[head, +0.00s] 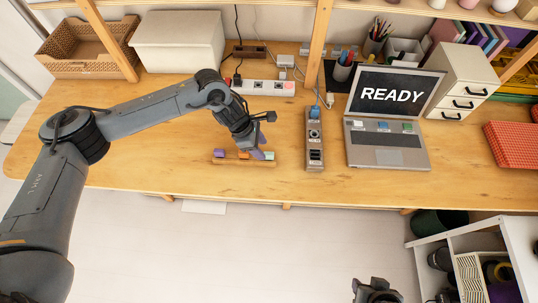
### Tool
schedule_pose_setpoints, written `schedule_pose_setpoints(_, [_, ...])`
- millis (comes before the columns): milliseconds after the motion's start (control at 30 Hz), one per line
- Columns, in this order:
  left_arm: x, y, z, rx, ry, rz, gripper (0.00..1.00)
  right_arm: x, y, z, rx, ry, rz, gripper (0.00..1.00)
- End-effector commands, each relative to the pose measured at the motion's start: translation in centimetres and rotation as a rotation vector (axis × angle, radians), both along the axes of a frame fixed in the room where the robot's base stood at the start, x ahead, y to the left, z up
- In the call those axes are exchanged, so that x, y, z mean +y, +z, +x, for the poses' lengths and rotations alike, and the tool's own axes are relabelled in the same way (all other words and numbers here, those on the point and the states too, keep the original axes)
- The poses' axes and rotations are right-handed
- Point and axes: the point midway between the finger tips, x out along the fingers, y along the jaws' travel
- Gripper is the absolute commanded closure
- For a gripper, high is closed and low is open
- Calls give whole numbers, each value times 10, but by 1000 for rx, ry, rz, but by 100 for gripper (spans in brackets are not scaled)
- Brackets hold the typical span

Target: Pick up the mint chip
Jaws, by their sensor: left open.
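A small mint-coloured chip (270,156) sits at the right end of a low wooden rack (232,161) on the desk. A purple chip (219,153) is at the rack's left end, and an orange chip (244,155) is near its middle. My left gripper (260,148) is open, pointing down over the right part of the rack, close beside the mint chip. It hides part of that area, and I cannot tell whether it touches a chip. My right gripper (376,288) is at the bottom edge, partly cut off, away from the desk.
A narrow switch panel (314,150) stands right of the rack, then an open laptop (388,155) reading READY. The desk left of the rack is clear.

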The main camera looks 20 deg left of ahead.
Motion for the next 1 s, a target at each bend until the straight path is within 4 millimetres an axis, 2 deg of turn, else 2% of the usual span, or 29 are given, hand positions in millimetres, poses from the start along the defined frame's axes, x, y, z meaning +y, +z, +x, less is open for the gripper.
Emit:
schedule_pose_setpoints(167, [-4,-10,3,0,2,-1,51,0,1,1,-4,0,0,57])
schedule_pose_setpoints(500, [-19,-46,9,0,2,-2,51,0,0,2,-6,0,0,57])
schedule_pose_setpoints(833, [-21,-51,10,-1,1,-2,51,0,0,3,-7,0,0,57])
schedule_pose_setpoints(1000, [-21,-51,10,-1,1,-2,77,0,0,3,-7,0,0,57])
